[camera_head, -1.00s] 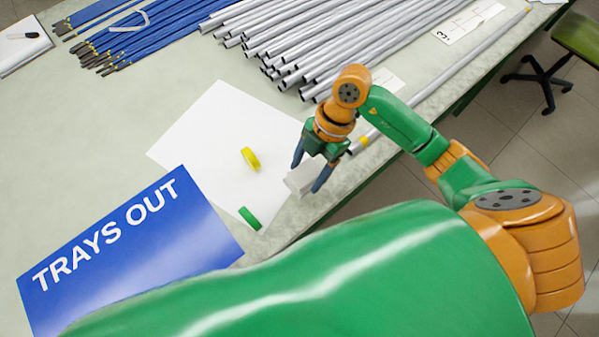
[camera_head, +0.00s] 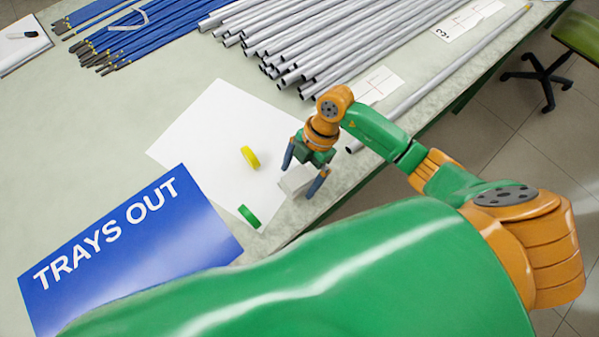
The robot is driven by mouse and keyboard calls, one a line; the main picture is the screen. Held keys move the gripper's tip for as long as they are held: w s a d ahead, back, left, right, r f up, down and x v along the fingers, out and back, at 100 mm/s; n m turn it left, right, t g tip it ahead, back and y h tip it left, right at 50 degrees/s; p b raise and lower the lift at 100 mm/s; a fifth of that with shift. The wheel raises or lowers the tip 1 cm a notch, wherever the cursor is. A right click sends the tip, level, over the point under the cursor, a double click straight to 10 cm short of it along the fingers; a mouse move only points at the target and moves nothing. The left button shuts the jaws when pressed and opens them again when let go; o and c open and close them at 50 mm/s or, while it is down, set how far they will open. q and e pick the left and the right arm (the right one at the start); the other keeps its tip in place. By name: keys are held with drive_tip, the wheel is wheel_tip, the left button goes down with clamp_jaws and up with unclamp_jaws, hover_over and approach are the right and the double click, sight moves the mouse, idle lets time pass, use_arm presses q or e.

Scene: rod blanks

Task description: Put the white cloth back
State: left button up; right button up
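The white cloth (camera_head: 295,181), a small folded block, is between the two blue-grey fingers of my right gripper (camera_head: 303,174). The fingers stand apart by the cloth's width and hold it at the right edge of a large white sheet (camera_head: 205,135), close to the table's front edge. I cannot tell whether the cloth touches the surface. My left gripper is not in view.
A blue "TRAYS OUT" sign (camera_head: 130,255) lies to the left. Grey tubes (camera_head: 320,45) and blue rods (camera_head: 150,30) fill the back. One long tube (camera_head: 440,80) lies near the table edge.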

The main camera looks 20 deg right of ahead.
drive_tip(key=v, duration=1.2)
drive_tip(key=shift+r, duration=0.2)
